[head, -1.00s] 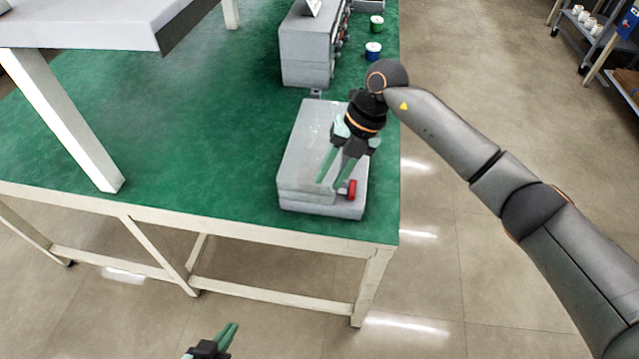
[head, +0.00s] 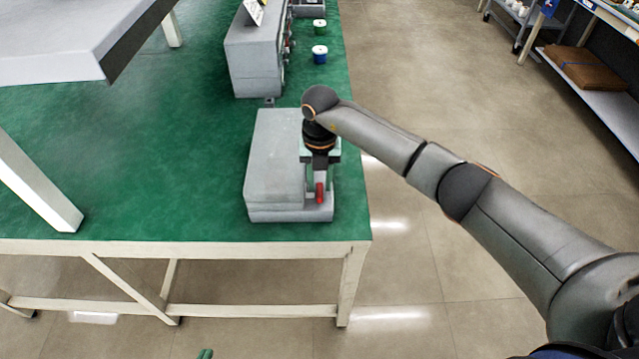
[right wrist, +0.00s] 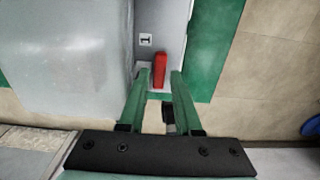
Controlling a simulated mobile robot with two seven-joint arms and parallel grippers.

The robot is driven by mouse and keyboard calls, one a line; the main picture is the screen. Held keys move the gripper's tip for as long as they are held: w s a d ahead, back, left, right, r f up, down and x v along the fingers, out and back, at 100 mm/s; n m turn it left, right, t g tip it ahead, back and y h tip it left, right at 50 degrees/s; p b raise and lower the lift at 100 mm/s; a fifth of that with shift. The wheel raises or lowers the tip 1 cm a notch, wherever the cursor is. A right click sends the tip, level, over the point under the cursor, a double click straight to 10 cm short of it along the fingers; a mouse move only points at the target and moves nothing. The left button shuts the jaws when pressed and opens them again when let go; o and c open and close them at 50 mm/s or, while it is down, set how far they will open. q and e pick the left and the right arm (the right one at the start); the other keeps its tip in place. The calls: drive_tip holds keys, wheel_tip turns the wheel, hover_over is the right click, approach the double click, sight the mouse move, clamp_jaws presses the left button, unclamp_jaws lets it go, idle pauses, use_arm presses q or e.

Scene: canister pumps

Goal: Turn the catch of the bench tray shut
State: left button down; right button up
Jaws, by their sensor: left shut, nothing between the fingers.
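The bench tray (head: 272,165) is a grey lidded box near the bench's right corner. Its red catch (head: 320,193) is at its front right. In the right wrist view the red catch (right wrist: 160,70) is a short upright bar in the picture, beside a small label marked 1 (right wrist: 146,40). My right gripper (head: 319,178) points down over the catch. In the right wrist view its two green fingers (right wrist: 160,80) are apart, with the catch showing between their tips; I cannot tell whether they touch it. My left gripper (head: 205,354) shows only its green fingertips, together, at the bottom edge.
The green bench (head: 180,150) has clear surface left of the tray. A larger grey unit (head: 255,65) stands behind it, with a blue pot (head: 320,54) and a green pot (head: 319,27). A grey shelf (head: 80,40) overhangs at upper left. Open floor lies to the right.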

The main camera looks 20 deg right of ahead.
drive_tip(key=shift+f, duration=0.7)
clamp_jaws()
